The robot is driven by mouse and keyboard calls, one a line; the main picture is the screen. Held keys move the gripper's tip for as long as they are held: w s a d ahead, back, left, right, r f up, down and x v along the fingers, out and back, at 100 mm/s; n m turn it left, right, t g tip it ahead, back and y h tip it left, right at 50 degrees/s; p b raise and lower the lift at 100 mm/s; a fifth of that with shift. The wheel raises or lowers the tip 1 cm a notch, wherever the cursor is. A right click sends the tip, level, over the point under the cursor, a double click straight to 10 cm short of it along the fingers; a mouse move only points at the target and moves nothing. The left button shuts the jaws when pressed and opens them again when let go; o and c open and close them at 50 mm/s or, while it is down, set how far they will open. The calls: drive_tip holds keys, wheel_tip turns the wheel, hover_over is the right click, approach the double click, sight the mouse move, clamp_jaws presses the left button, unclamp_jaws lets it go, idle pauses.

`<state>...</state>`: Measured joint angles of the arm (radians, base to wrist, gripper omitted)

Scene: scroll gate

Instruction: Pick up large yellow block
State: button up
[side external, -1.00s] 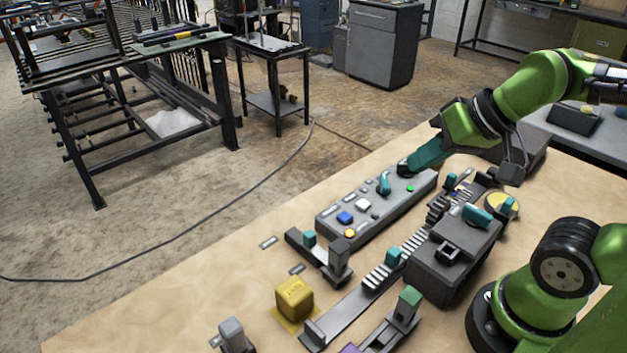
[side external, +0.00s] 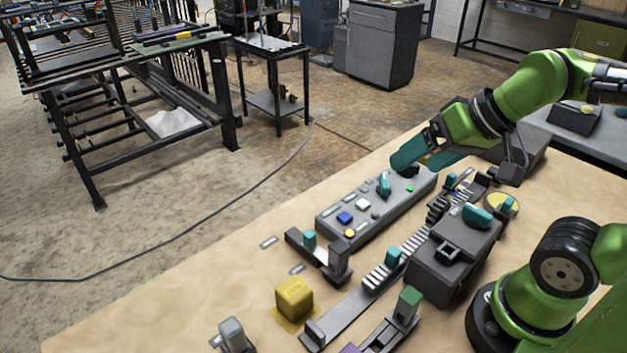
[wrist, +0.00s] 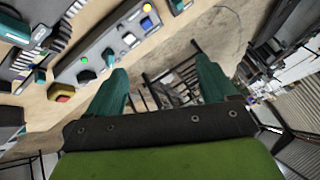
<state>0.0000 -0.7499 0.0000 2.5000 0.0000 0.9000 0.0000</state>
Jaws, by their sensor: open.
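The large yellow block (side external: 294,298) sits upright on a yellow patch near the front of the wooden table in the side external view. My gripper (side external: 412,160) is open and empty above the far end of the grey button panel, well up and to the right of the block. Its two teal fingers stand apart in the wrist view (wrist: 160,85), with nothing between them. I cannot make out the yellow block in the wrist view.
The button panel (side external: 375,212) lies between my gripper and the block. A toothed rail (side external: 345,308), a dark box (side external: 455,258) and a slider bracket (side external: 325,260) stand nearby. Bare table (side external: 190,300) lies left of the block.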

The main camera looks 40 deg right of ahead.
drive_tip(key=shift+f, duration=0.1)
drive_tip(key=m+g+h, duration=0.2)
drive_tip(key=m+g, duration=0.5)
drive_tip(key=m, duration=2.5)
hover_over(293, 289)
wheel_tip(293, 289, down, 7)
drive_tip(key=f, duration=1.1)
drive_tip(key=shift+w+d+f, duration=0.15)
drive_tip(key=shift+d+f, duration=0.15)
drive_tip(key=f, duration=0.5)
drive_tip(key=shift+s+a+f, duration=0.1)
drive_tip(key=shift+s+a, duration=0.1)
drive_tip(key=c, duration=1.2)
